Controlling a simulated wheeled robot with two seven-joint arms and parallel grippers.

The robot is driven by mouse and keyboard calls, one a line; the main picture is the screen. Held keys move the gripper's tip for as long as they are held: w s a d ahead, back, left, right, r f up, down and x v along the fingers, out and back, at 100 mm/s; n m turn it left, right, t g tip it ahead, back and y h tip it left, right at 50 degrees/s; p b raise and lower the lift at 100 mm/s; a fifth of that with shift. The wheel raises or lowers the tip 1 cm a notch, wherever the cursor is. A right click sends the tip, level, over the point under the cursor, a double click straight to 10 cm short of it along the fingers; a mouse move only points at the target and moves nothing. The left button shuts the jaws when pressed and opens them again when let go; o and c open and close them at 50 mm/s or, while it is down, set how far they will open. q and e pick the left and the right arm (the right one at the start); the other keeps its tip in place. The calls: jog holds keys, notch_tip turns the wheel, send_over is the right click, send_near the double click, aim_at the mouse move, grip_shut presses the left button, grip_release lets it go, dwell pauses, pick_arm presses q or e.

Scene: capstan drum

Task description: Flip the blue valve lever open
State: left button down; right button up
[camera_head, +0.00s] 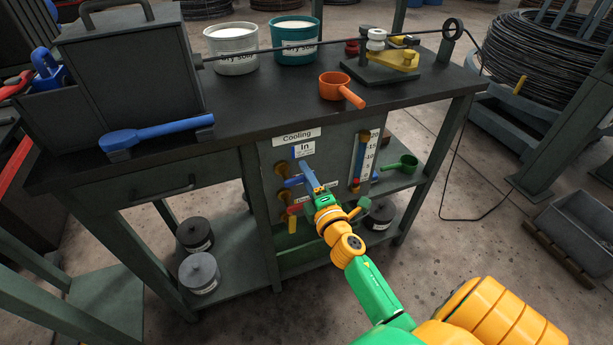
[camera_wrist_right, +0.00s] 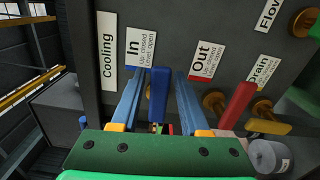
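The blue valve lever (camera_head: 292,182) is on the grey panel under the "In" label, beside my right gripper (camera_head: 308,174). In the right wrist view, the blue lever (camera_wrist_right: 158,98) lies between the two blue fingers of my right gripper (camera_wrist_right: 159,76). A gap shows on each side of it, so the gripper is open around the lever and not closed on it. The "In" label (camera_wrist_right: 140,47) reads closed for up and open for level. The lever's exact angle to the panel is hard to tell. My left gripper is out of view.
A red lever (camera_wrist_right: 238,103) sits under the "Out" label and a yellow lever (camera_wrist_right: 268,127) by the drain label. The dark bench top (camera_head: 250,105) overhangs the panel.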

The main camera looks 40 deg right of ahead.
grip_shut()
jog(key=shift+f+m, duration=0.35)
jog(key=shift+m, duration=0.15)
jog(key=shift+r, duration=0.1)
jog(key=shift+o, duration=1.7)
grip_release()
jog(key=v, duration=0.7)
jog(key=shift+b, duration=0.4)
